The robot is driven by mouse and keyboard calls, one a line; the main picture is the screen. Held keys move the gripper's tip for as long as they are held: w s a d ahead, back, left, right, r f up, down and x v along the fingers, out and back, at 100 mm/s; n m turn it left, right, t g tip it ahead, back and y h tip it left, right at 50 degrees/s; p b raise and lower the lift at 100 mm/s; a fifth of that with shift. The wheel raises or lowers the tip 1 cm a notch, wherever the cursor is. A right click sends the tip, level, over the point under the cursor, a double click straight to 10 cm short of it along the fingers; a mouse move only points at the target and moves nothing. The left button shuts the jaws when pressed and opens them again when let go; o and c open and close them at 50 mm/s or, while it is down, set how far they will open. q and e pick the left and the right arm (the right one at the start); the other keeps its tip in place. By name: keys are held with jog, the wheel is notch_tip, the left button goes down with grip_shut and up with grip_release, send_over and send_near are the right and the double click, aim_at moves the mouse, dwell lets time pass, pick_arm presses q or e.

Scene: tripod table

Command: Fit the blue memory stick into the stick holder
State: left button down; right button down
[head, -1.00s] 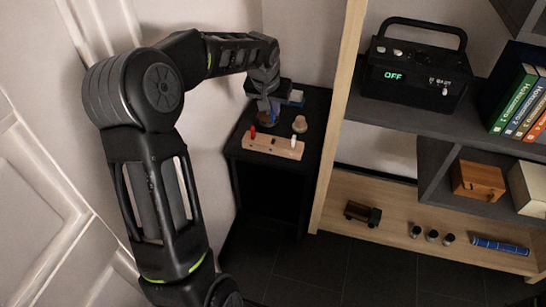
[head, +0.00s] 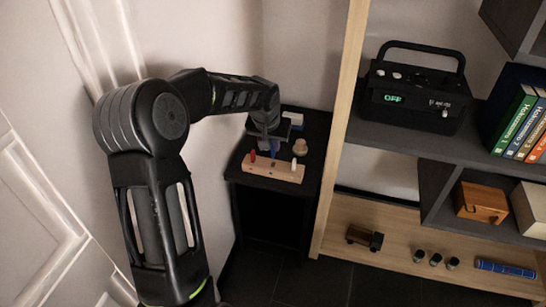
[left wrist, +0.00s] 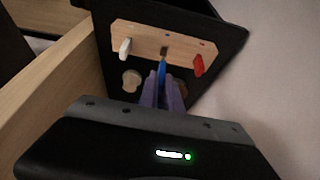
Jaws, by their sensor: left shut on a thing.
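The stick holder (head: 273,167) is a pale wooden block on a small black table. A red stick (head: 253,155) stands at its left end and a white stick (head: 294,164) at its right end in the head view. My left gripper (head: 271,138) is shut on the blue memory stick (head: 274,149), just behind the holder's middle. In the left wrist view the blue stick (left wrist: 162,70) points at a dark slot (left wrist: 164,50) in the holder (left wrist: 180,46), between white and red sticks. I cannot tell whether its tip touches or enters the slot. My right gripper is out of view.
A wooden knob-like piece (head: 300,147) stands behind the holder's right end. A pale, blue-sided item (head: 293,118) lies farther back on the black table (head: 316,135). A shelf's wooden side panel (head: 335,140) rises close to the table's right; a wall is behind.

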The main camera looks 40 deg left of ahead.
aim_at(272, 154)
pick_arm(q)
notch_tip(272, 154, down, 5)
jog(key=shift+f+b, duration=0.1)
jog(key=shift+b, duration=0.6)
jog(key=c, duration=1.5)
grip_release()
jog(key=shift+c, duration=0.2)
jog(key=shift+r, duration=0.25)
jog(key=p+v, duration=0.2)
jog(key=v, duration=0.9)
jog(key=shift+s+r+p, duration=0.2)
jog(key=shift+r+p, duration=0.1)
jog(key=shift+p, duration=0.05)
